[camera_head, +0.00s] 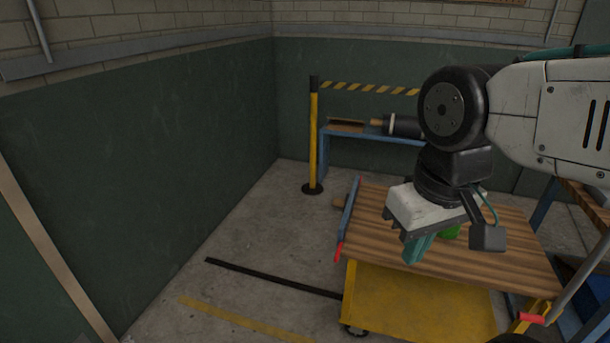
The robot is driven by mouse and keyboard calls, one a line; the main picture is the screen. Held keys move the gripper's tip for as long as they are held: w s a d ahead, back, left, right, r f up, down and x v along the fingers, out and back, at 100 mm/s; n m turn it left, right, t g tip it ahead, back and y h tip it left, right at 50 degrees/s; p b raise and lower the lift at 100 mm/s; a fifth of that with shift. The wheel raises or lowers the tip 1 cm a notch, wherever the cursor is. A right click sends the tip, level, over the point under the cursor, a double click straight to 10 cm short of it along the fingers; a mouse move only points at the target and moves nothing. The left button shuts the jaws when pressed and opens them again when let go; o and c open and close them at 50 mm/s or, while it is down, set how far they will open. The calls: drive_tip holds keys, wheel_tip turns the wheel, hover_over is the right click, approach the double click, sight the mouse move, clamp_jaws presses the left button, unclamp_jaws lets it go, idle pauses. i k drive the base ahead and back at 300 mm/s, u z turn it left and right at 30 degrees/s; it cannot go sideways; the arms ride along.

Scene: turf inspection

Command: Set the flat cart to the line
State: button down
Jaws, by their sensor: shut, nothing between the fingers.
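The flat cart (375,255) has a slatted wooden top, a yellow body below it and a blue bar with red ends along its left side. A black line (262,276) runs across the floor on the left, and its right end meets the cart's lower left side in the picture. A yellow line (245,322) lies nearer on the floor. My gripper (416,252) is shut and empty, its teal fingers pointing down in front of the cart's top; I cannot tell whether they touch it.
A yellow post (313,140) with a striped barrier tape (362,88) stands at the back. A blue bench (375,136) behind it holds a dark cylindrical item. Blue structures stand close at the right. The floor left of the cart is clear up to the green wall.

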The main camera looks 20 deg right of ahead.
sight(444, 296)
drive_tip(key=u, duration=0.55)
drive_tip(key=k, duration=1.25)
drive_tip(key=z, duration=0.05)
drive_tip(key=i, duration=0.45)
drive_tip(key=z, duration=0.95)
drive_tip(key=i, duration=0.75)
drive_tip(key=z, duration=0.35)
